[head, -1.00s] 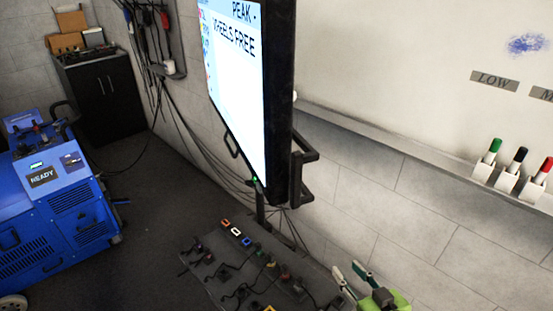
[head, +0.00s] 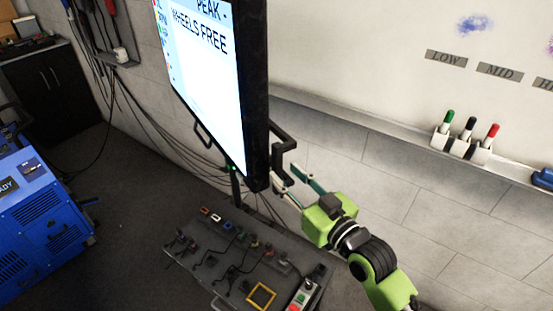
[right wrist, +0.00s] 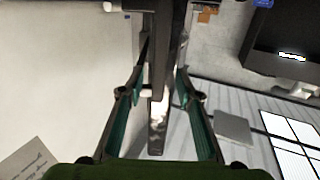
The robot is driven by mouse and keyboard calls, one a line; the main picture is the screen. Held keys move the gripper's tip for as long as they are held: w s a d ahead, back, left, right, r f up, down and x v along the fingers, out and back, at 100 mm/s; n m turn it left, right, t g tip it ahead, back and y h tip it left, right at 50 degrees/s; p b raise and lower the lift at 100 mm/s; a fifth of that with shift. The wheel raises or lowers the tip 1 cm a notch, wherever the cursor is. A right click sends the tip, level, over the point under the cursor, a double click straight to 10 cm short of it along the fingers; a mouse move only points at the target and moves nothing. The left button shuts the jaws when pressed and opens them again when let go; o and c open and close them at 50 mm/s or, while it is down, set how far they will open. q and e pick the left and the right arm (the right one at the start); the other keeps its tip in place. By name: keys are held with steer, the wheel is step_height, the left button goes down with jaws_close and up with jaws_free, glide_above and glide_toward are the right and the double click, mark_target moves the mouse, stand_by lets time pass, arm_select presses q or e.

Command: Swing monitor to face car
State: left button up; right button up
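The monitor (head: 205,75) shows a lit screen reading "PEAK" and "WHEELS FREE". It is seen at a steep angle, with its screen facing left. A dark handle (head: 284,143) sticks out from its right edge. My right gripper (head: 286,172) is close to the lower part of this handle, with its two fingers apart. In the right wrist view the open fingers (right wrist: 160,80) stand on either side of a dark upright bar (right wrist: 166,45), which seems to be the handle. I cannot tell whether they touch it. My left gripper and the car are not in view.
A bench (head: 215,265) with plugs, cables and buttons stands below the monitor. A whiteboard ledge (head: 370,130) holds markers (head: 468,130) at the right. A blue machine (head: 40,215) stands at the left beside a black cabinet (head: 50,95). Cables hang along the wall. The dark floor between is clear.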

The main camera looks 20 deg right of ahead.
mark_target(280, 168)
steer(key=p+x, duration=0.1)
steer(key=x, duration=0.4)
steer(key=shift+d, duration=0.1)
jaws_close()
